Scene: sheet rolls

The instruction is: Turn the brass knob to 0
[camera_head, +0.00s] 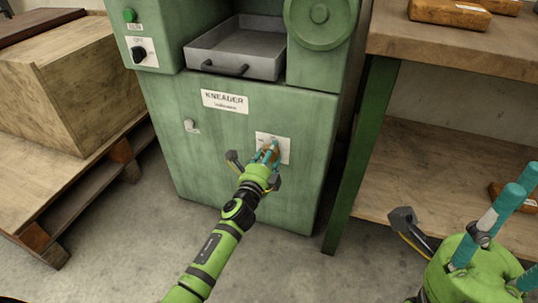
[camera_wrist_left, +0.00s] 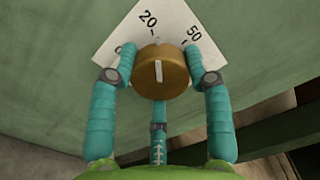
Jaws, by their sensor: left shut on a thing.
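The brass knob (camera_head: 271,152) sits on a white dial plate (camera_head: 286,146) on the front of the green kneader. In the left wrist view the knob (camera_wrist_left: 160,80) carries a white pointer line, directed up between the 20 and 50 marks, nearer 20. The 0 mark is at the plate's left, partly hidden by a finger. My left gripper (camera_head: 268,151) is shut on the knob, with teal fingers at its left and right sides and a third below. My right gripper (camera_head: 522,180) is at the lower right, empty, its fingers apart, partly out of frame.
A wooden crate (camera_head: 70,85) on a pallet stands left. A workbench (camera_head: 460,45) with a lower shelf stands right.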

